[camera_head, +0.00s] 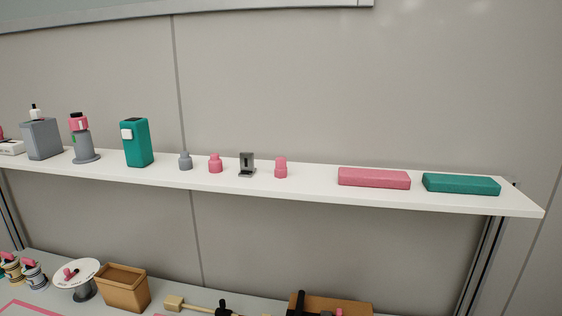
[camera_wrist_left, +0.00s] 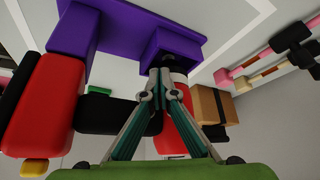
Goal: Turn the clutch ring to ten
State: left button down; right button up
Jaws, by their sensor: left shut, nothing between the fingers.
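In the left wrist view my left gripper (camera_wrist_left: 162,78) is shut and empty. Its fingertips are close to a purple block-like part (camera_wrist_left: 135,28); I cannot tell whether they touch it. A red and black body (camera_wrist_left: 48,100), possibly a power tool, fills the left of that view, with a black part (camera_wrist_left: 108,115) running behind my fingers. A small dark and pale piece shows just behind the fingertips. I cannot make out the clutch ring or any numbers. In the head view neither gripper is visible. My right gripper is in no view.
In the head view a white shelf (camera_head: 300,192) holds a teal box (camera_head: 136,143), small bottles and two flat blocks. Below stand a brown bin (camera_head: 123,287) and a mallet (camera_head: 188,304). In the wrist view a cardboard-coloured box (camera_wrist_left: 212,105) and pink-handled tools (camera_wrist_left: 262,65) lie at right.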

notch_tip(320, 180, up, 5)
jog(key=p, duration=0.5)
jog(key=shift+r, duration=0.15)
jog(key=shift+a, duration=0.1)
